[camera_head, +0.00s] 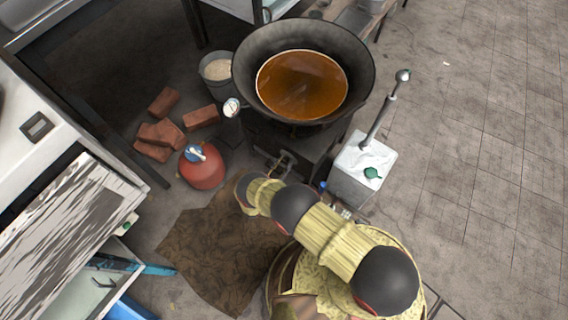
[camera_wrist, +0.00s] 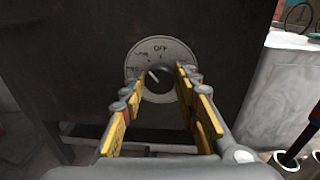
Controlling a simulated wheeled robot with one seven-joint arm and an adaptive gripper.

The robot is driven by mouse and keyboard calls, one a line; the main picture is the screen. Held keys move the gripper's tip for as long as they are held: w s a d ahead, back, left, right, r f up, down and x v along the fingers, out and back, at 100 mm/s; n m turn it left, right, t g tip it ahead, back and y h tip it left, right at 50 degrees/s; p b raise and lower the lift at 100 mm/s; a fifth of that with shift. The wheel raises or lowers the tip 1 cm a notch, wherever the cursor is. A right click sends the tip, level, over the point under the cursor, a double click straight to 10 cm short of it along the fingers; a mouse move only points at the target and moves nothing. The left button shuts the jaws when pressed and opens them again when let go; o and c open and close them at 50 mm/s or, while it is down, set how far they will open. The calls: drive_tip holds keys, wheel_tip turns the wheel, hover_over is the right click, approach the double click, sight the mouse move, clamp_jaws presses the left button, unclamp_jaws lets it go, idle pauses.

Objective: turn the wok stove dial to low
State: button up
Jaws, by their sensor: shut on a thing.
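The wok stove (camera_head: 313,143) is a dark block under a large black wok (camera_head: 362,62) holding brown liquid. In the wrist view its dark front panel (camera_wrist: 85,60) carries a round pale dial plate (camera_wrist: 160,47) with "OFF" at the top and smaller lettering at the left that I cannot read clearly. The dial knob (camera_wrist: 153,77) has a pale pointer mark tilted to the upper left. My gripper (camera_wrist: 159,80) has its yellow-padded fingers on either side of the knob, shut on it. In the head view my gripper (camera_head: 281,164) is at the stove's front; the dial is hidden there.
A red gas bottle (camera_head: 203,170), several bricks (camera_head: 160,133) and a bucket (camera_head: 216,80) are at the left. A brown mat (camera_head: 215,255) lies in front. The right floor is clear.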

drive_tip(key=o, duration=1.1)
drive_tip(key=shift+o, duration=0.3)
drive_tip(key=v, duration=1.2)
